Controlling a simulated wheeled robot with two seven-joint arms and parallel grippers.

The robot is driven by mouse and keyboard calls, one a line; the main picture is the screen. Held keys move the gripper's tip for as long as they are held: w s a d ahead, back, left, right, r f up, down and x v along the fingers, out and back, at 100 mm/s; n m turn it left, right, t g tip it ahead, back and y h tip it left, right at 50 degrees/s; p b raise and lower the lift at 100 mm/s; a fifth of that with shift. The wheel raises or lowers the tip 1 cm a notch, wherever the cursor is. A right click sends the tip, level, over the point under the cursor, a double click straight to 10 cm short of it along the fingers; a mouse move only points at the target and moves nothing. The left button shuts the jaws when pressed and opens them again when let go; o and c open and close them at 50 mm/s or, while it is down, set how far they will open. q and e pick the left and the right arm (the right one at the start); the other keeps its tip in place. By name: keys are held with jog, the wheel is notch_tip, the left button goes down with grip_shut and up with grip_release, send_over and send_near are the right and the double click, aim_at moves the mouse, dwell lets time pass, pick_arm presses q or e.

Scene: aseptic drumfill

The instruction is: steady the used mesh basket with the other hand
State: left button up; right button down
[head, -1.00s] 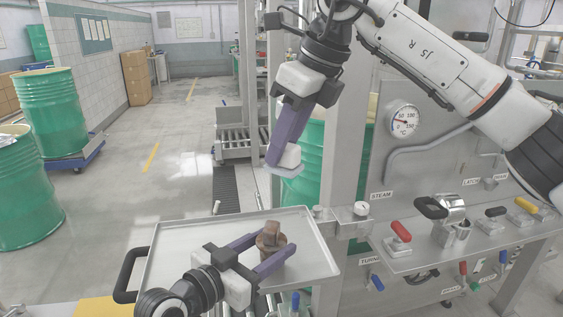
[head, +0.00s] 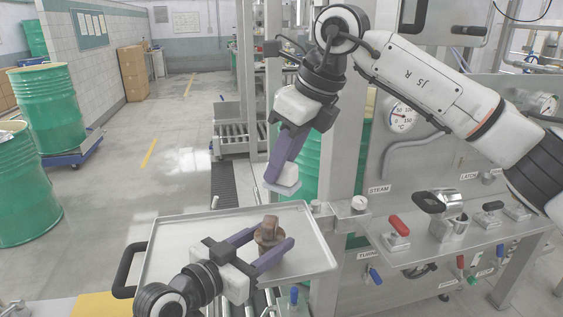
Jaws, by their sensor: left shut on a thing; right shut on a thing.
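The used mesh basket (head: 268,236) is small and brown, with a brown lump at its top. It stands on a metal tray (head: 180,245) in the head view. My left gripper (head: 274,243) is shut on it, with one purple finger on each side, and partly hides its lower part. My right gripper (head: 285,172) points down above and behind the basket, apart from it. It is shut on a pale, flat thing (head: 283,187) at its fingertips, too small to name.
The tray has a black handle (head: 128,272) at its left. A green drum (head: 325,150) stands behind my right gripper. The tray's left part is bare.

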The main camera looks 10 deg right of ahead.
aim_at(281, 182)
jog(key=shift+r, duration=0.35)
jog(key=shift+f, duration=2.75)
jog(key=shift+a+f, duration=0.3)
jog(key=shift+f, duration=0.35)
jog(key=shift+a+f, duration=0.3)
jog(key=shift+f, duration=0.35)
jog(key=shift+a, duration=1.95)
jog(key=shift+d, duration=2.6)
jog(key=shift+a, duration=2.65)
jog(key=d, duration=0.5)
jog(key=shift+d+r, duration=0.15)
jog(key=shift+d, duration=0.05)
notch_tip(281, 182, up, 3)
jog(key=shift+a+r, duration=0.1)
jog(key=shift+a, duration=0.05)
jog(key=shift+r, duration=2.4)
